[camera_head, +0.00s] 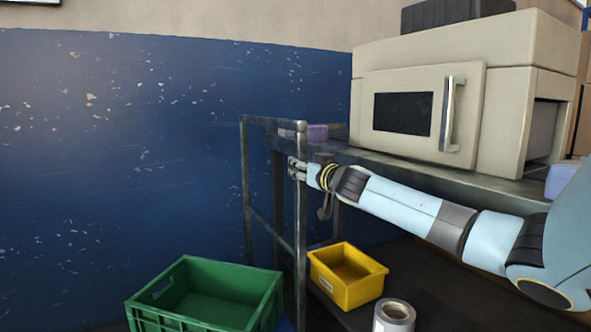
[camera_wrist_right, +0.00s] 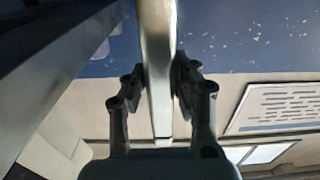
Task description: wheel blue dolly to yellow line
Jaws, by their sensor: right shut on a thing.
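A grey metal push-handle frame (camera_head: 301,222) stands upright left of the metal shelf, with two posts, a top bar and a lower crossbar. It looks like the dolly's handle. Only a small blue patch (camera_head: 284,325), probably the dolly's deck, shows beside the green crate; the rest is hidden or below the picture. My right gripper (camera_head: 298,169) is shut on the handle's near post, below the top bar. In the right wrist view the metal bar (camera_wrist_right: 160,70) runs between both fingers of the gripper (camera_wrist_right: 158,90). My left gripper is out of view. No yellow line shows.
A green crate (camera_head: 160,322) is at the bottom, left of the handle. The metal shelf (camera_head: 480,184) at right carries a beige machine (camera_head: 510,45) and a purple block (camera_head: 317,132). A yellow bin (camera_head: 345,291) and a grey roll (camera_head: 394,316) sit lower down. A blue wall (camera_head: 120,150) stands behind.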

